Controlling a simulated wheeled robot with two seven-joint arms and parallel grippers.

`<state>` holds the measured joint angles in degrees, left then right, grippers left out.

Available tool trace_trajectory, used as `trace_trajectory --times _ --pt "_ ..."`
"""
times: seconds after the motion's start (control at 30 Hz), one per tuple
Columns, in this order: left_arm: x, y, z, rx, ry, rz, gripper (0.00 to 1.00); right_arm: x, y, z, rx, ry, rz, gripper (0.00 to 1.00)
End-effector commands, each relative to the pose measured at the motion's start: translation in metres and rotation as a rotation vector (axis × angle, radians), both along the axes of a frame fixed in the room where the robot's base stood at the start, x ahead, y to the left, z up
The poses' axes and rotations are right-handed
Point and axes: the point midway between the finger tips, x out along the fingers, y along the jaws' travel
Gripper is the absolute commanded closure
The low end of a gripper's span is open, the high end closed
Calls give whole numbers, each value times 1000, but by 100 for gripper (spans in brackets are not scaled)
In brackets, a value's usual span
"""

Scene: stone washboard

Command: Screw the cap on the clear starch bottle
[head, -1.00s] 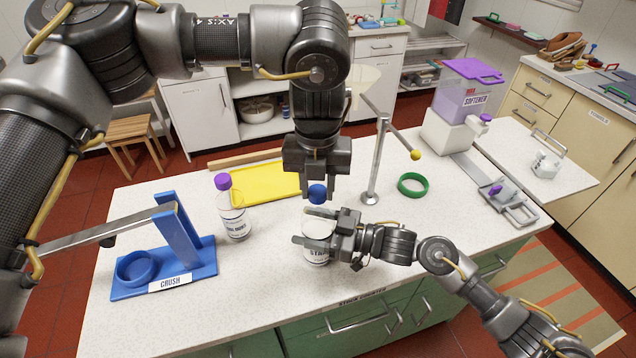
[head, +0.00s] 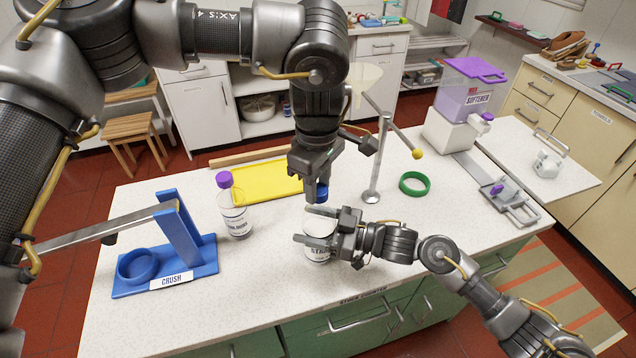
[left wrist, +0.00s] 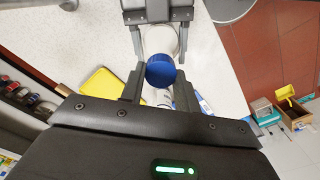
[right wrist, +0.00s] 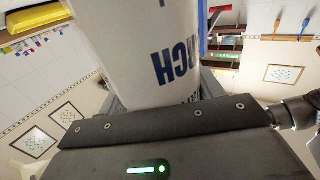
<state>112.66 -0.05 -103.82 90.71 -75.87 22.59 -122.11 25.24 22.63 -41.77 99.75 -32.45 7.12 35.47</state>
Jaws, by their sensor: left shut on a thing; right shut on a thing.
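The clear starch bottle (head: 318,246) stands on the counter with dark lettering on its label. My right gripper (head: 322,226) is shut around its body from the right, and the lettered body fills the right wrist view (right wrist: 150,55). The blue cap (head: 321,191) is between the fingers of my left gripper (head: 316,190), which points down from above and is shut on it. The cap also shows between the fingertips in the left wrist view (left wrist: 160,71).
A purple-capped bottle (head: 236,210) stands left of the starch bottle, by a yellow tray (head: 268,180). The blue crush press (head: 190,262) is at left. A metal stand (head: 377,165) and green ring (head: 414,183) are right. The front counter is clear.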

Motion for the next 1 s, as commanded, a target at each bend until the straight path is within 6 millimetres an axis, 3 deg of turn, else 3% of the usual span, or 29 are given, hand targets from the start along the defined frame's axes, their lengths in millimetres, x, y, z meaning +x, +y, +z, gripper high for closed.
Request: trace_trajectory --times 0.3,0.4,0.57,0.87,0.9,1.0 --pt "2 -4 1 8 -11 -821 92 -1 0 0 0 -1 1 98" --pt "2 -5 0 6 -12 -952 92 -1 0 0 -1 -1 2 98" --pt "2 -4 0 0 -5 -1043 92 -1 1 0 0 0 3 98" --pt "1 -4 0 -4 -3 -1051 92 -1 1 0 0 -1 3 98" --pt "1 -4 0 -4 -3 -1051 66 -1 1 0 0 -1 3 98" --pt "1 -4 0 -4 -3 -1050 53 -1 1 0 0 0 2 98"
